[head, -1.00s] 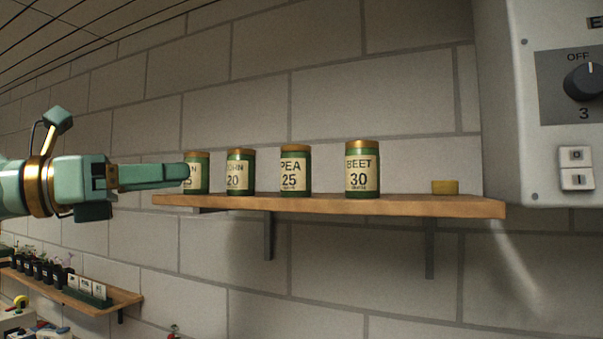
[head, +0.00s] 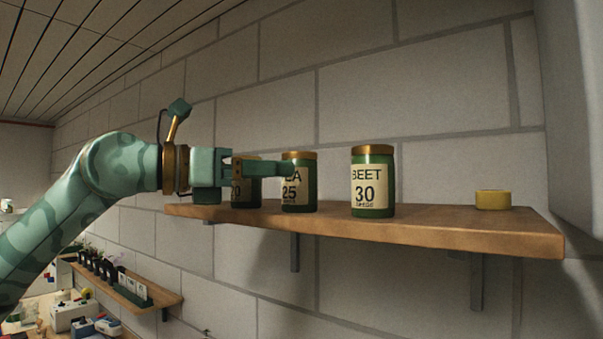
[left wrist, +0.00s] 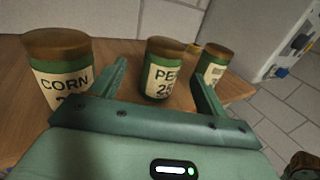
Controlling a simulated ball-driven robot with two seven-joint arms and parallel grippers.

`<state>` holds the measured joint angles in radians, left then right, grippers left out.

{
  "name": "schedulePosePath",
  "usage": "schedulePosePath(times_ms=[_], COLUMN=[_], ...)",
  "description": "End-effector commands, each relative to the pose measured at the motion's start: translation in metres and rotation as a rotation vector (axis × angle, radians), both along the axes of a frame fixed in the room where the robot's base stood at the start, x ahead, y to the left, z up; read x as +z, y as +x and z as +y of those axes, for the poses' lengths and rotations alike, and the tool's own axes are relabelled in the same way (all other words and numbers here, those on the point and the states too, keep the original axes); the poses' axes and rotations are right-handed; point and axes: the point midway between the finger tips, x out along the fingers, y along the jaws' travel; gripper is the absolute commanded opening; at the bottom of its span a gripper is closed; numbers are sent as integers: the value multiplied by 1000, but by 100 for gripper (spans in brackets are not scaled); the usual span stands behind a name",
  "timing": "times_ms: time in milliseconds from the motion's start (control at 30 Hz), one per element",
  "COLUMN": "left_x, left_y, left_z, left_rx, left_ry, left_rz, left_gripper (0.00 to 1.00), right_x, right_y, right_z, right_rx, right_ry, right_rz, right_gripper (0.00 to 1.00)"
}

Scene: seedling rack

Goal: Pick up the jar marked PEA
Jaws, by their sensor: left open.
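The PEA jar (head: 300,190), green with a brown-gold lid and a cream label reading 25, stands upright on the wooden shelf (head: 450,238). It also shows in the left wrist view (left wrist: 160,82). My left gripper (head: 284,168) is open and empty, level with the jar's upper part; a finger covers part of its label in the head view. In the left wrist view my left gripper (left wrist: 157,72) has one finger on either side of the PEA jar in the picture. I cannot tell whether either finger touches it. My right gripper is not in view.
The BEET jar (head: 373,182) stands to the right, with a small yellow round object (head: 493,200) beyond it. The CORN jar (left wrist: 58,62) stands close on the left, mostly hidden by my gripper in the head view. A lower shelf (head: 168,298) holds seedlings.

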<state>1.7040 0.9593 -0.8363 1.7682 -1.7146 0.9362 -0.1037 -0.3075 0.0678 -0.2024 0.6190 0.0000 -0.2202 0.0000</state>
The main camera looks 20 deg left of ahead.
Motion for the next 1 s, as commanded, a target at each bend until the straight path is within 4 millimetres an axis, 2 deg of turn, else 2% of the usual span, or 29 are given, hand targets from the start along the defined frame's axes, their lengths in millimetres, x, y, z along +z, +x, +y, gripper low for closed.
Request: schedulePosePath(times_ms=[100, 267, 500, 600, 833, 1000], left_x=[2, 2, 7, 5, 3, 3], left_y=[12, 20, 43, 49, 51, 50], left_z=[-14, -22, -52, -58, -59, -58], left_rx=[-2, -1, -1, -1, 0, 0], left_ry=[-1, 1, -1, -1, -1, -1], left_rz=[1, 1, 1, 2, 1, 1], left_gripper=[75, 75, 75, 75, 75, 28], right_x=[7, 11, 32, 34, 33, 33], right_y=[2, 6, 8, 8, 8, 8], right_z=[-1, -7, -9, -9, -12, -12], right_rx=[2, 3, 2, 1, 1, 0], right_ry=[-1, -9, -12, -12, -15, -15], right_rz=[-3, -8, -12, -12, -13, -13], right_gripper=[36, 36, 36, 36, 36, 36])
